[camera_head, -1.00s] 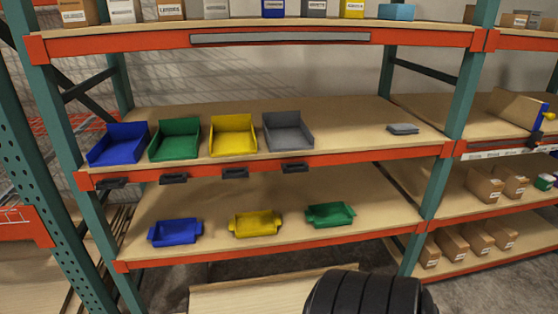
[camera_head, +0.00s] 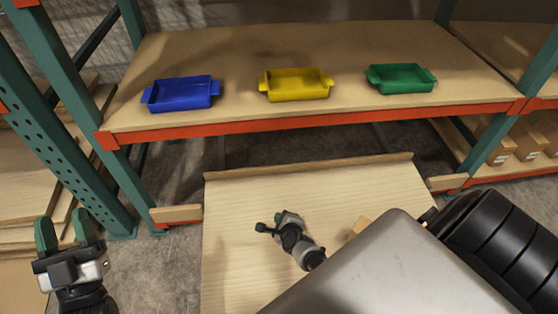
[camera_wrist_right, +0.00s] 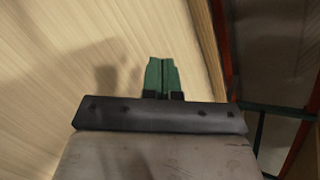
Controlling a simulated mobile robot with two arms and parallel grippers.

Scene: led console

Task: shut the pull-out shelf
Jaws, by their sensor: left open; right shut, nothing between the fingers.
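The pull-out shelf (camera_head: 235,230) is a pale wooden board at the lowest level, with a raised lip along its back edge. It sticks out from the rack toward me, and its near part is hidden by my right arm. My right gripper (camera_head: 284,216) is over the board in the head view, pointing away from me. In the right wrist view its green fingers (camera_wrist_right: 162,75) are pressed together and empty, with the board (camera_wrist_right: 80,60) behind them. I cannot tell whether they touch it. My left gripper (camera_head: 63,232) is open and empty, left of the shelf.
The fixed shelf above holds a blue tray (camera_head: 182,94), a yellow tray (camera_head: 296,84) and a green tray (camera_head: 401,78). A green rack post (camera_head: 80,150) stands left of the pull-out shelf. Bare floor (camera_head: 172,258) lies between the left gripper and the board.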

